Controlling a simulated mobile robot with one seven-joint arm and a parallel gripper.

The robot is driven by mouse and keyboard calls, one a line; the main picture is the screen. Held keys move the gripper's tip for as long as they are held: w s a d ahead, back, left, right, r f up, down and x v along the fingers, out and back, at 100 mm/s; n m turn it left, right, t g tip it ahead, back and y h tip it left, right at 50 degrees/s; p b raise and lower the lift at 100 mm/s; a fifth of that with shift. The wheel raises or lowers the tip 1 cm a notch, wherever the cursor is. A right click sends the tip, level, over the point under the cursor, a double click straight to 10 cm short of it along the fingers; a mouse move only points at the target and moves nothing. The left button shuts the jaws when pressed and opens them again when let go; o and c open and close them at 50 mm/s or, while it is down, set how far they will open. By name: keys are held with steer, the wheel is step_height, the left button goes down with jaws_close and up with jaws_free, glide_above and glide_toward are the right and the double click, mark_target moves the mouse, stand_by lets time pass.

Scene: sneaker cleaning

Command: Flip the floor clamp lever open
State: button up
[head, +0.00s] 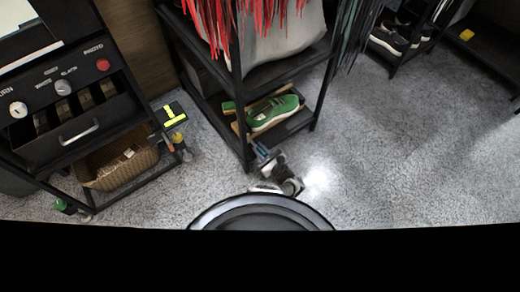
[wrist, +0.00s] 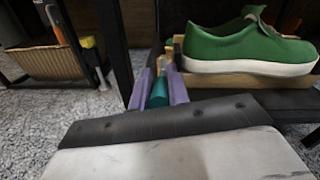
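My gripper (wrist: 160,85) has two purple fingers that stand apart, one on each side of a teal piece (wrist: 158,95). This piece may be the clamp lever, but I cannot tell for sure. I cannot tell whether the fingers press on it. In the head view my gripper (head: 263,154) is low, at the front of the bottom rack shelf. A green sneaker (wrist: 245,45) with a white sole sits on a light wooden piece (wrist: 222,82), just beyond and right of the fingers. The sneaker (head: 272,112) also shows in the head view. Much of the clamp is hidden.
A black rack post (wrist: 115,45) stands close left of my fingers. The shelf edge (head: 295,122) is beside my gripper. A cart with a wicker basket (head: 118,165) and a yellow-topped tool (head: 174,113) stand left. The grey floor (head: 400,170) at right is clear.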

jaws_close()
steer(key=p, duration=0.2)
steer(key=r+g+h+p, duration=0.1)
steer(key=r+p, duration=0.1)
steer(key=p, duration=0.1)
steer(key=shift+w+a+r+g+p, duration=0.1)
steer(key=shift+w+a+g+p, duration=0.2)
steer(key=shift+g, duration=0.1)
steer(key=g+h+p, duration=0.1)
steer(key=p, duration=0.1)
steer(key=r+h+p, duration=0.1)
steer(key=p, duration=0.1)
steer(key=shift+w+a+g, duration=0.3)
steer(key=shift+w+g, duration=0.1)
steer(key=g+p, duration=0.1)
steer(key=w+h+p, duration=0.1)
steer(key=p, duration=0.1)
steer(key=shift+a+r+g, duration=0.2)
steer(key=shift+a+g, duration=0.05)
steer(key=shift+g, duration=0.15)
steer(key=shift+w+a+g+h+p, duration=0.35)
steer(key=shift+w+g+h+p, duration=0.1)
steer(key=shift+g+h+p, duration=0.4)
